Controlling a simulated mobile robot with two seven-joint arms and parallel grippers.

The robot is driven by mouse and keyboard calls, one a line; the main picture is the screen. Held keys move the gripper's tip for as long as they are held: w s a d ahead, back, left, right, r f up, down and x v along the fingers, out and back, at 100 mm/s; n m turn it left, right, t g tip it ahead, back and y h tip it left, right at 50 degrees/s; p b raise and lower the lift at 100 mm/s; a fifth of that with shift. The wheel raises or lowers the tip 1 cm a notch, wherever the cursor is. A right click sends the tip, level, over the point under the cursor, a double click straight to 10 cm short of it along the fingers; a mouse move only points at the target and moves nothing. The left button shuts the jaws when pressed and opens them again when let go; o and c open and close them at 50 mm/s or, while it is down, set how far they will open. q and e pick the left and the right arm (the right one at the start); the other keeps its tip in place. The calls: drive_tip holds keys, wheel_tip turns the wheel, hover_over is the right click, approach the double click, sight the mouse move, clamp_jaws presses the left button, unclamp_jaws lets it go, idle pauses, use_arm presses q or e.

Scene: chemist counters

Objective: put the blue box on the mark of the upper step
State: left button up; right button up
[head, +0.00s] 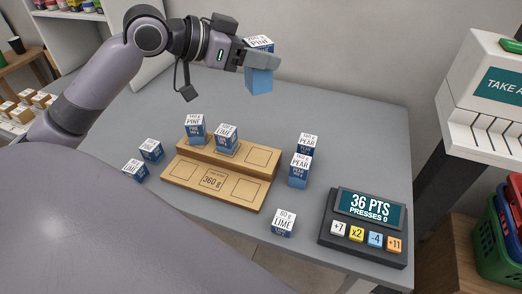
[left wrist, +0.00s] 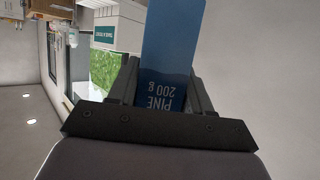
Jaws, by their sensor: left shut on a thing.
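My left gripper (head: 262,60) is shut on a blue box (head: 259,81) with a white top marked PINE, held high above the back of the counter. In the left wrist view the box (left wrist: 170,50) sits between both fingers of the gripper (left wrist: 165,82) and reads "PINE 200 g". The wooden two-step stand (head: 214,184) is below and nearer. On its upper step (head: 243,160) stand a PINE box (head: 195,133) and a LIME box (head: 226,142). The square mark (head: 263,157) at the upper step's right end is bare. My right gripper is out of view.
Two PEAR boxes (head: 299,172) stand close to the stand's right end. A button panel (head: 368,222) reads "36 PTS". The counter's back (head: 340,115) is clear.

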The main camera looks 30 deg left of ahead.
use_arm(q)
wheel_tip(320, 180, down, 19)
drive_tip(key=shift+f+b, duration=0.2)
drive_tip(key=shift+b, duration=0.6)
drive_tip(key=o, duration=0.8)
drive_tip(key=shift+f, duration=0.2)
drive_tip(key=o, duration=0.4)
drive_tip(key=shift+r, duration=0.15)
drive_tip(key=shift+s+a, duration=0.15)
drive_tip(key=v, duration=1.1)
drive_tip(key=shift+s+a+r+b, duration=0.2)
drive_tip(key=shift+s+b, duration=0.1)
drive_tip(key=shift+b, duration=0.15)
